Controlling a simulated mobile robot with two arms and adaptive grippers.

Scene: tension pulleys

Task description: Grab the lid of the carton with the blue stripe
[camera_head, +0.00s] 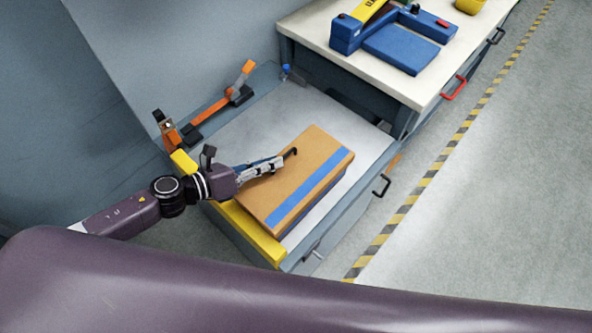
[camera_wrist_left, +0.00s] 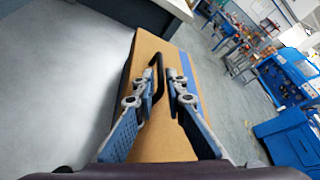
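The carton (camera_head: 262,206) is a brown box with a blue stripe (camera_head: 310,190) along its top, lying on a grey workbench surface. Its brown top also fills the middle of the left wrist view (camera_wrist_left: 150,45). A thin black handle (camera_head: 291,153) stands on the lid. My left gripper (camera_head: 280,162) reaches over the lid from the left. In the left wrist view my left gripper (camera_wrist_left: 160,82) has its fingers apart, with the black handle (camera_wrist_left: 158,66) between them. I cannot tell whether either finger touches it. My right gripper is not in view.
A yellow edge strip (camera_head: 254,232) runs along the bench's near side. An orange and black device (camera_head: 213,107) stands on the bench's left edge. A white-topped table (camera_head: 440,75) with a blue and yellow machine (camera_head: 395,45) stands behind. The bench left of the carton is clear.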

